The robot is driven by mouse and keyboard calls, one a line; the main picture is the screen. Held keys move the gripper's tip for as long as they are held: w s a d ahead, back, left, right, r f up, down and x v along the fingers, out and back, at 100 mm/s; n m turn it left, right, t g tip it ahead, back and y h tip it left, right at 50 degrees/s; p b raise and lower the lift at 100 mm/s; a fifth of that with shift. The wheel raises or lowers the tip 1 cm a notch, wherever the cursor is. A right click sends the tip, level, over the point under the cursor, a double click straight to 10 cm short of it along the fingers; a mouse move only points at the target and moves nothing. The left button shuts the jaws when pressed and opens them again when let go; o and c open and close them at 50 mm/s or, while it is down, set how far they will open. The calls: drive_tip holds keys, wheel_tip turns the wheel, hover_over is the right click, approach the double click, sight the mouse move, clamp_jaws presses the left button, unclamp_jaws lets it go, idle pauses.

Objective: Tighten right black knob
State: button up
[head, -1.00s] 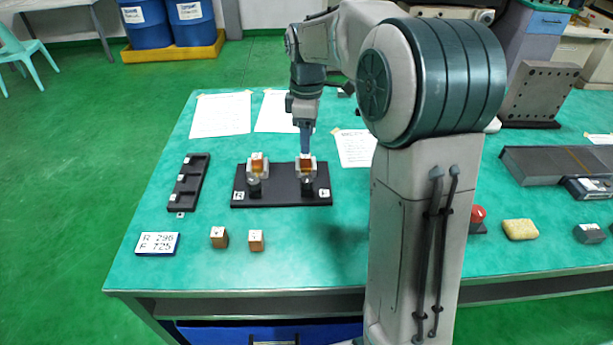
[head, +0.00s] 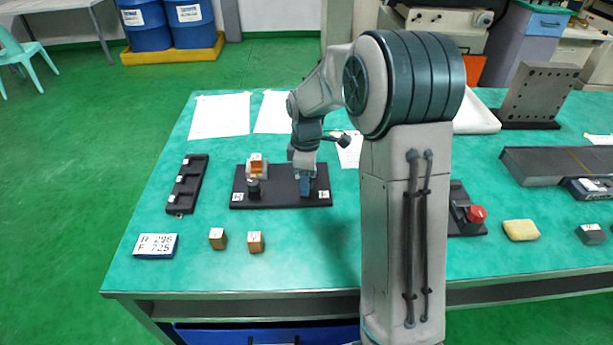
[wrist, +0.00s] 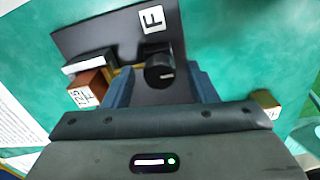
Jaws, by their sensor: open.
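The black base plate (head: 280,200) bears two clamping holders. The left holder has a copper-coloured block (head: 257,161) and a black knob (head: 254,190) in front. The right holder is mostly hidden behind my gripper (head: 306,190), which points down over it. In the wrist view, the right black knob (wrist: 159,72) with a pale line on its face lies between my gripper's blue fingers (wrist: 163,92). The fingers are open, one on each side of it; I cannot tell whether they touch it. A brown block (wrist: 88,88) marked 725 F sits beside it. A white F label (wrist: 152,19) is on the plate.
Two small brown blocks (head: 218,238) (head: 255,242) and a number card (head: 156,245) lie in front on the green table. A black tray (head: 188,184) lies left of the plate. A red button (head: 476,214) and a yellow sponge (head: 520,230) are to the right.

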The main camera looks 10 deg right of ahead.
drive_tip(key=c, duration=1)
drive_tip(key=shift+o, duration=0.2)
drive_tip(key=shift+m, duration=0.3)
drive_tip(key=m, duration=0.3)
drive_tip(key=shift+m, duration=0.4)
drive_tip(key=m, duration=0.4)
drive_tip(key=shift+r+m, duration=0.1)
drive_tip(key=shift+m, duration=0.2)
drive_tip(key=m, duration=0.6)
drive_tip(key=m+p, duration=0.1)
drive_tip(key=m, duration=0.5)
drive_tip(key=shift+w+m, duration=0.1)
drive_tip(key=shift+m, duration=0.3)
